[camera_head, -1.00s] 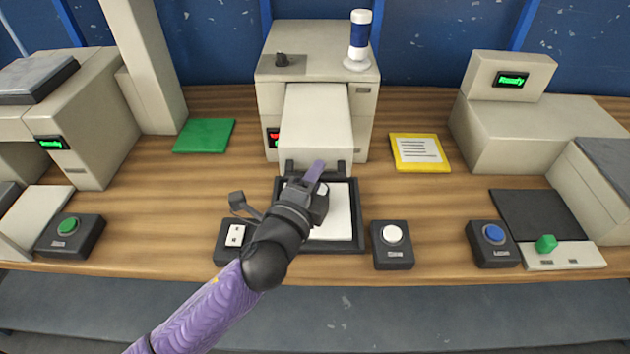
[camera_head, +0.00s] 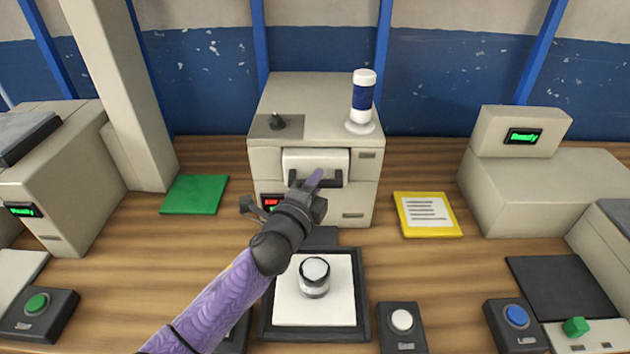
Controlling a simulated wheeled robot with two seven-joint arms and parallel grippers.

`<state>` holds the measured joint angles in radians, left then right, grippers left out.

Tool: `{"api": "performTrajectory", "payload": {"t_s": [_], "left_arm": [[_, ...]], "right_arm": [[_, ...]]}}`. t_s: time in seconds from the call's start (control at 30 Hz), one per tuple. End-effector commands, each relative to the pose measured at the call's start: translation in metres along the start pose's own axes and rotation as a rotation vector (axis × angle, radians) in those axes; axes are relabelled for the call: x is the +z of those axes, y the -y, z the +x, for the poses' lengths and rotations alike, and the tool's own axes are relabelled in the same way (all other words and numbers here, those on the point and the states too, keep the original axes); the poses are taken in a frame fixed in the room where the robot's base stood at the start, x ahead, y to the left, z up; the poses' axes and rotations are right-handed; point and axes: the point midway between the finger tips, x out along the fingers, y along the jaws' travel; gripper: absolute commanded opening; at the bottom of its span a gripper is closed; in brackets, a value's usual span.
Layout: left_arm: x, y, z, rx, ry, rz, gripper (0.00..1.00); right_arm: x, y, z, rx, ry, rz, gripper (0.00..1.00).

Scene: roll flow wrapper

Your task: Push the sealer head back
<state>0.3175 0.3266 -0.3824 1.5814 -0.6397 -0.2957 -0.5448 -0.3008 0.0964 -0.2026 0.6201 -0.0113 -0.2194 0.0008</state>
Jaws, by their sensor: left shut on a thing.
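The sealer head (camera_head: 316,162) is a pale block with a dark front handle (camera_head: 331,181). It sits mostly inside the beige middle machine (camera_head: 345,117), with only its front face out. My left gripper (camera_head: 312,190) is at the handle and shut on it; the arm hides the handle's left part. Below the head, a small jar-like round item (camera_head: 314,277) stands upright on the white pad of a black-framed tray (camera_head: 364,305). My right gripper does not show.
A red-lit display (camera_head: 271,202) is on the machine's front, partly behind my arm. A green mat (camera_head: 194,195) lies left and a yellow-edged sheet (camera_head: 427,214) right. Button boxes with white (camera_head: 402,321), blue (camera_head: 517,316) and green (camera_head: 37,304) buttons line the front.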

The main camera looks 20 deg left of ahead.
Motion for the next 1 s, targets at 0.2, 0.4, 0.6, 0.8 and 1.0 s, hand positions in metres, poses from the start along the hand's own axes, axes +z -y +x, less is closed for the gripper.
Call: {"api": "performTrajectory", "payload": {"t_s": [0.2, 0.4, 0.6, 0.8, 1.0], "left_arm": [[0.002, 0.002, 0.001, -0.003, 0.005, 0.002, 0.00], [0.002, 0.002, 0.001, -0.004, 0.004, 0.002, 0.48], [0.001, 0.002, 0.001, -0.004, 0.003, 0.002, 0.56], [0.001, 0.002, -0.007, -0.002, 0.002, 0.001, 0.56], [0.001, 0.002, -0.051, 0.000, 0.002, 0.000, 0.56]], "right_arm": [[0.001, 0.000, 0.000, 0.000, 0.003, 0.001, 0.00], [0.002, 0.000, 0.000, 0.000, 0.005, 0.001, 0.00], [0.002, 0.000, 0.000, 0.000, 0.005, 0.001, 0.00], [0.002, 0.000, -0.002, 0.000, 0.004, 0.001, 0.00], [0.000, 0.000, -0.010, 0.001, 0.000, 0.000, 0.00]]}}
